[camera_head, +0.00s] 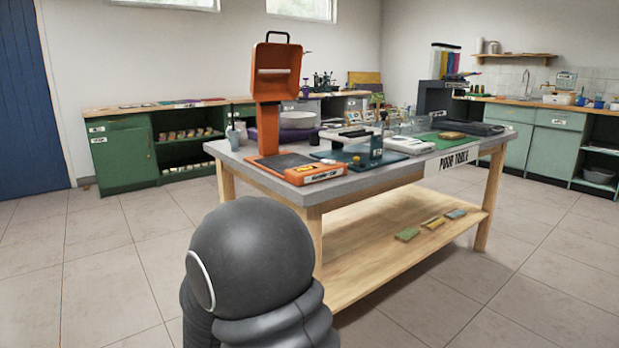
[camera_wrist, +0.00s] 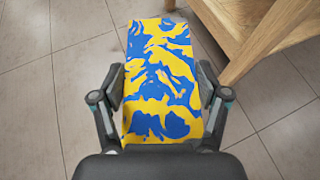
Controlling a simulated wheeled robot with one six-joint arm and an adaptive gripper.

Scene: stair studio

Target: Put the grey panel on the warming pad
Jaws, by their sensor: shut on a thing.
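In the wrist view my gripper (camera_wrist: 160,92) is shut on a flat panel with a yellow and blue marbled face (camera_wrist: 160,60). Its fingers press the panel's left and right edges, and it is held over the tiled floor beside a wooden table leg. No grey face shows on this panel. In the head view a dark grey flat thing (camera_head: 468,127) lies at the right end of the table top; I cannot tell whether it is the warming pad. My gripper is out of the head view, where a dark rounded part of my arm fills the lower middle.
Green cabinets (camera_head: 122,155) line the back wall. Floor at left is clear.

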